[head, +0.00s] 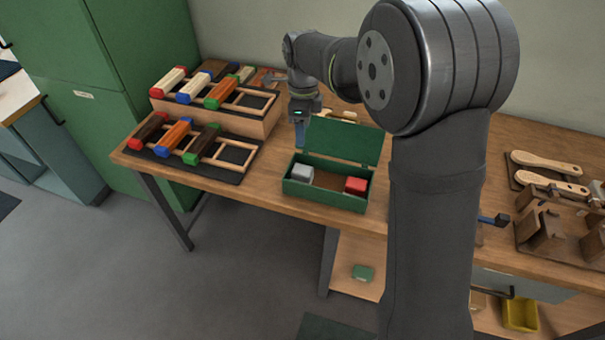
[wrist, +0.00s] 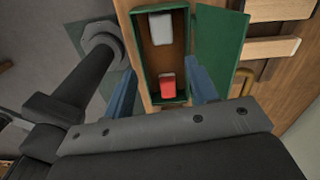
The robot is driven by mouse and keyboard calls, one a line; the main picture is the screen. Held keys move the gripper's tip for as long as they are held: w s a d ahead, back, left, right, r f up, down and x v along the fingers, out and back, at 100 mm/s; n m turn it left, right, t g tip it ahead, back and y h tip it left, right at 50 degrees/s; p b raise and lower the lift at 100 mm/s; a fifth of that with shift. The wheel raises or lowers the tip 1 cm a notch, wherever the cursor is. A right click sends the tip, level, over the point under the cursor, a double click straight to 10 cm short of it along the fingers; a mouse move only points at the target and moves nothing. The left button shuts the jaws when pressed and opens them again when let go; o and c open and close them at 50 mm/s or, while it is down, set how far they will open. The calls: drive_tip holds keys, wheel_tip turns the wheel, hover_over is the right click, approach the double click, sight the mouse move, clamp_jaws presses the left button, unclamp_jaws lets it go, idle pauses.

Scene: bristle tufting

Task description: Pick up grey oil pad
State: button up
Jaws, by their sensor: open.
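The grey oil pad (head: 301,172) sits in the left end of an open green box (head: 322,196) on the workbench. A red pad (head: 356,185) sits at the box's right end. In the wrist view the grey pad (wrist: 161,28) is at the far end of the box and the red pad (wrist: 167,87) is nearer. My gripper (head: 300,135) is above and just behind the box's left end in the head view, apart from the pads. Its blue fingers (wrist: 163,85) are spread wide and empty in the wrist view.
The box's raised green lid (head: 345,141) stands along its back side. Two racks of coloured-end blocks (head: 200,146) stand to the left. Wooden-handled brushes (head: 548,160) and wooden fixtures (head: 550,232) lie at the right. The bench (head: 270,206) is clear just left of the box.

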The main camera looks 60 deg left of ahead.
drive_tip(key=m, duration=0.1)
approach(303, 169)
drive_tip(key=shift+m, duration=0.3)
drive_tip(key=f, duration=0.5)
drive_tip(key=shift+s+d+f, duration=0.15)
drive_tip(key=shift+d+f, duration=0.05)
drive_tip(key=shift+d, duration=0.05)
drive_tip(key=shift+a+f, duration=0.2)
drive_tip(key=shift+f, duration=2.65)
drive_tip(key=c, duration=0.8)
